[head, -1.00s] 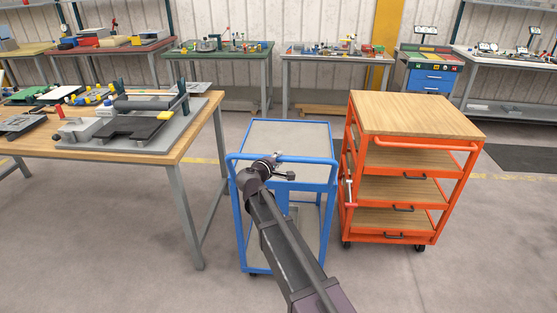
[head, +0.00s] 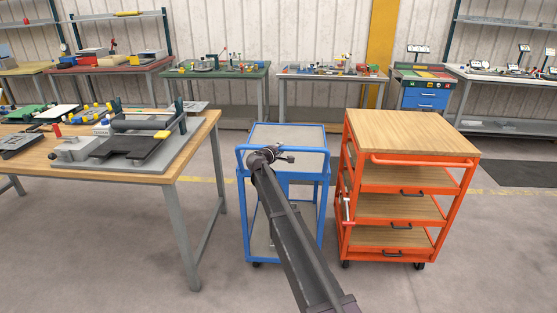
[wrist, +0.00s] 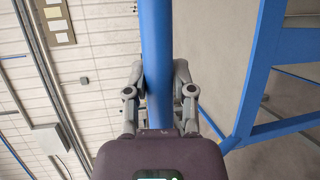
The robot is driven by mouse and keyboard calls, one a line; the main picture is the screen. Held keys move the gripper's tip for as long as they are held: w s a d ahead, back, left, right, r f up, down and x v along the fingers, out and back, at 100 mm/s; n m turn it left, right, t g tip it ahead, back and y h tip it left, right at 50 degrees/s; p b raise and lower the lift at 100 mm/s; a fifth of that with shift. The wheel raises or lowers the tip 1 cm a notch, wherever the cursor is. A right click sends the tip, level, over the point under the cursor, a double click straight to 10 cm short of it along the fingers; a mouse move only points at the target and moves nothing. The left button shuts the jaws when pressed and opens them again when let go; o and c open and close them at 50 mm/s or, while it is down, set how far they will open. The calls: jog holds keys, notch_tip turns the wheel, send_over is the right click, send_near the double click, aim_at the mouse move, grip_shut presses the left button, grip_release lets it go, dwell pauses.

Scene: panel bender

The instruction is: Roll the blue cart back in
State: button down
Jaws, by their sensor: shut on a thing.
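The blue cart (head: 290,137) stands on the floor between the wooden bench and the orange cart. It has a blue frame and grey shelves. My gripper (head: 276,153) is at its near handle bar. In the wrist view my gripper (wrist: 160,82) is shut on the blue bar (wrist: 156,45), with a finger on each side of it. My arm hides part of the cart's front and lower shelf in the head view.
The orange cart (head: 408,163) with wooden shelves stands close on the right, with a narrow gap. The wooden bench (head: 190,150) with a bending machine (head: 140,140) is on the left. Further benches line the back wall. Floor is clear in front.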

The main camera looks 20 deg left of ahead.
jog(key=w+a, duration=0.2)
jog(key=w, duration=0.8)
jog(key=shift+w+a+r, duration=0.1)
jog(key=shift+w, duration=0.05)
jog(key=shift+c, duration=2.2)
grip_release()
jog(key=shift+w, duration=0.1)
jog(key=shift+s, duration=0.3)
jog(key=s+d, duration=0.3)
jog(key=s, duration=1.1)
jog(key=s+d, duration=0.3)
jog(key=s, duration=1.2)
jog(key=shift+s, duration=0.15)
jog(key=shift+d, duration=0.1)
